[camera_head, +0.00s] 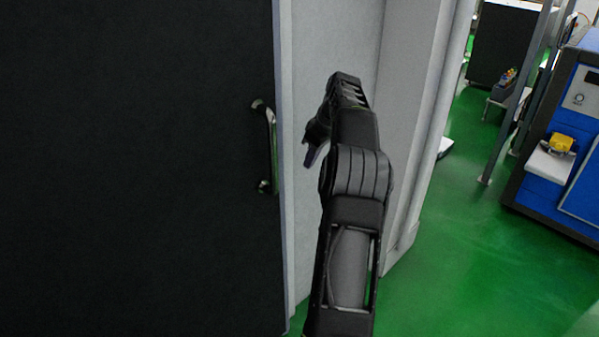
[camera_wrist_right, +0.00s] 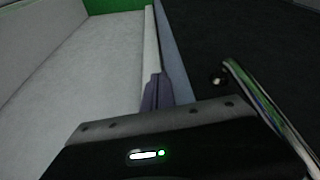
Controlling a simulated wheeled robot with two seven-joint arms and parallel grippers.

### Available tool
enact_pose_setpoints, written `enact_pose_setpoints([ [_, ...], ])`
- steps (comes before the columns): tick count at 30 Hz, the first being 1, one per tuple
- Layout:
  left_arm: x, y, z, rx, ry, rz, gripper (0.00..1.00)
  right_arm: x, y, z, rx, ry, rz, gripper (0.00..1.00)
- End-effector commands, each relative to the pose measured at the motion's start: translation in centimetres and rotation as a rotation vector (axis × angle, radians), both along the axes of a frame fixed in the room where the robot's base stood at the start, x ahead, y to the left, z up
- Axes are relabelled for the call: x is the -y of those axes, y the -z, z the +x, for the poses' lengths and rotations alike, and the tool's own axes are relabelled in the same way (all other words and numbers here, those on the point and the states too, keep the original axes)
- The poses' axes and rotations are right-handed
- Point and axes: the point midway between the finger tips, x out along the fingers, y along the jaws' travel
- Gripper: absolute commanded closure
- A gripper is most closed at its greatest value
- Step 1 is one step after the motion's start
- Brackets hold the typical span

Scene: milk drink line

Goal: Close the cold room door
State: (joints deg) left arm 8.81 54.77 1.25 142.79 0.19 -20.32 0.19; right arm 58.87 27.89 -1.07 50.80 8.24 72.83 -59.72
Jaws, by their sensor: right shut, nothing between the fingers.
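The cold room door (camera_head: 140,160) is a large dark panel filling the left of the head view, with a light edge along its right side. Its metal handle (camera_head: 268,148) is upright near that edge, and it also shows in the right wrist view (camera_wrist_right: 262,100). My right gripper (camera_head: 311,156) is shut and empty, a little to the right of the handle in the head view. In the right wrist view its fingers (camera_wrist_right: 156,92) are together beside the door edge, apart from the handle. I cannot tell whether they touch the edge. My left gripper is not in view.
A pale grey wall and frame (camera_head: 405,110) stand right behind my right arm. Green floor (camera_head: 470,250) is open to the right. A blue machine (camera_head: 560,150) with a yellow part (camera_head: 561,143) stands at the far right, near grey posts (camera_head: 517,90).

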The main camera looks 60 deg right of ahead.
Motion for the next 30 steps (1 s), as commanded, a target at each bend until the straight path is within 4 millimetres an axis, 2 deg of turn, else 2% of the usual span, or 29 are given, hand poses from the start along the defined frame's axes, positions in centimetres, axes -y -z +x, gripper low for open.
enact_pose_setpoints([
  [3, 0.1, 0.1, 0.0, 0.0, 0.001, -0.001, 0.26, 0.3, -1.9, -0.9, 0.0, 0.002, -0.003, 1.0],
  [9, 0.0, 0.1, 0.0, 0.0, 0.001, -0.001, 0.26, 0.3, -3.2, -1.4, -0.003, 0.001, 0.001, 1.0],
  [30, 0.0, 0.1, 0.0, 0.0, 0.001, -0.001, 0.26, 0.3, -3.3, -1.5, -0.003, 0.001, 0.001, 1.0],
])
